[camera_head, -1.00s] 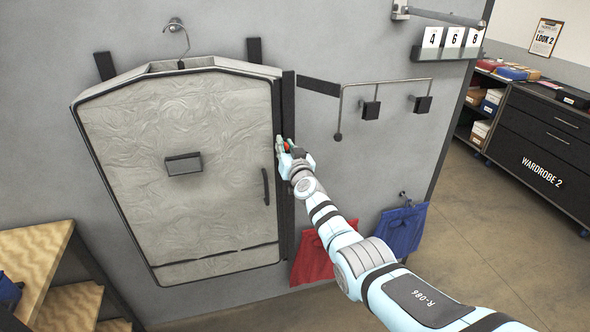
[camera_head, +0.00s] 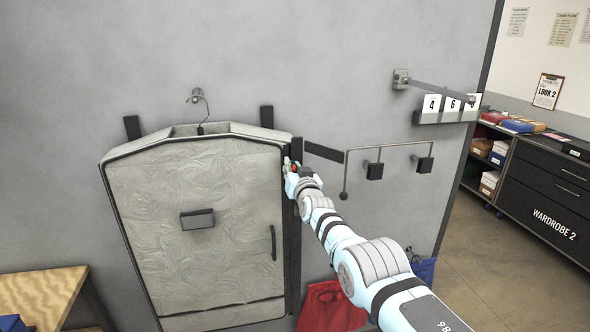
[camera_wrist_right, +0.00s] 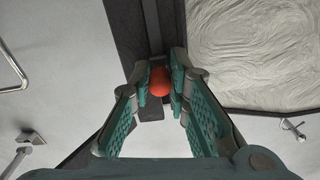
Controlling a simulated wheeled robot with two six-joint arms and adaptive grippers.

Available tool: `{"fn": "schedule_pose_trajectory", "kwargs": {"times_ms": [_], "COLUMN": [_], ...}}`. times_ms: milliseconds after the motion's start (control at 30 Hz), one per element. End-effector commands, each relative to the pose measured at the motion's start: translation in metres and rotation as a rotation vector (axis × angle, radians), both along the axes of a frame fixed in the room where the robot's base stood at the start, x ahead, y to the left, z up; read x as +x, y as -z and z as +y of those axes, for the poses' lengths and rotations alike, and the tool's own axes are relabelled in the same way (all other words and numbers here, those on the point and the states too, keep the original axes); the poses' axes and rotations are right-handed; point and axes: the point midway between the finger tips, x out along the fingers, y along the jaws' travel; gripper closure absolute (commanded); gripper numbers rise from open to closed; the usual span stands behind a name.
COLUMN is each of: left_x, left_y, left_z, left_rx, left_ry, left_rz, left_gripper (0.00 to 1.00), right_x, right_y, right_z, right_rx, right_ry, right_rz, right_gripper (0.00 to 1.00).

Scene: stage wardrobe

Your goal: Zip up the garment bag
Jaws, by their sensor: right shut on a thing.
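The grey garment bag (camera_head: 150,250) hangs on the wall from a hook (camera_head: 197,95), with dark piping around its front panel and a dark handle at its right. A dark vertical strip (camera_head: 296,250) runs along the bag's right side. My right gripper (camera_head: 291,166) is at the upper part of this strip. In the right wrist view my right gripper (camera_wrist_right: 160,78) is shut on a small orange-red pull (camera_wrist_right: 159,82), with the dark strip behind it and the bag's pale wrinkled panel (camera_wrist_right: 250,50) to the right. My left gripper is not in view.
A bent rail (camera_head: 388,146) with two black blocks is on the wall right of the bag. Red cloth (camera_head: 328,305) and blue cloth (camera_head: 424,270) hang below. A wooden table (camera_head: 40,295) stands at lower left.

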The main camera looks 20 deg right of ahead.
Motion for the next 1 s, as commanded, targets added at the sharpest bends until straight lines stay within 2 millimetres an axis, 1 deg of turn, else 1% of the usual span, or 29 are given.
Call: {"fn": "schedule_pose_trajectory", "kwargs": {"times_ms": [33, 100, 133, 233, 533, 633, 667, 767, 833, 933, 1000], "left_x": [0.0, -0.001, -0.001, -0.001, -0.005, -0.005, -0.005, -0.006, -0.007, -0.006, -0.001], "left_y": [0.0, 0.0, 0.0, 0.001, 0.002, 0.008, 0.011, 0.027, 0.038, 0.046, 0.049], "left_z": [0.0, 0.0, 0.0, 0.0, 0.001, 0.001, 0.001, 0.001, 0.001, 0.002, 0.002], "left_rx": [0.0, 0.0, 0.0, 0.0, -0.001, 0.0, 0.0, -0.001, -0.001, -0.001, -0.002], "left_ry": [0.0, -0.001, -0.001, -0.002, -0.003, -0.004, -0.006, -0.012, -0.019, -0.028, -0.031], "left_rz": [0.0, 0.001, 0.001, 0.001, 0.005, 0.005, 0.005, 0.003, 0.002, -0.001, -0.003], "left_gripper": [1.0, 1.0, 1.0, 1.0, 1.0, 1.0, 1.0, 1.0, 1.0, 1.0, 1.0], "right_x": [0.0, 0.0, 0.0, 0.0, -0.001, -0.001, -0.001, -0.002, -0.003, -0.006, -0.009], "right_y": [-0.004, -0.004, -0.004, -0.003, -0.001, 0.007, 0.012, 0.034, 0.053, 0.078, 0.095], "right_z": [0.0, 0.0, 0.0, 0.001, 0.0, -0.001, -0.001, -0.002, -0.001, 0.0, 0.001], "right_rx": [0.003, 0.003, 0.004, 0.003, 0.0, 0.0, 0.0, 0.001, 0.003, 0.002, -0.002], "right_ry": [0.001, 0.001, 0.001, 0.0, 0.001, 0.002, 0.002, 0.002, 0.002, 0.0, -0.001], "right_rz": [-0.009, -0.01, -0.011, -0.01, -0.006, -0.006, -0.005, -0.005, -0.005, -0.006, -0.007], "right_gripper": [1.0, 1.0, 0.8, 0.64, 0.64, 0.64, 0.64, 0.64, 0.64, 0.64, 0.64]}}
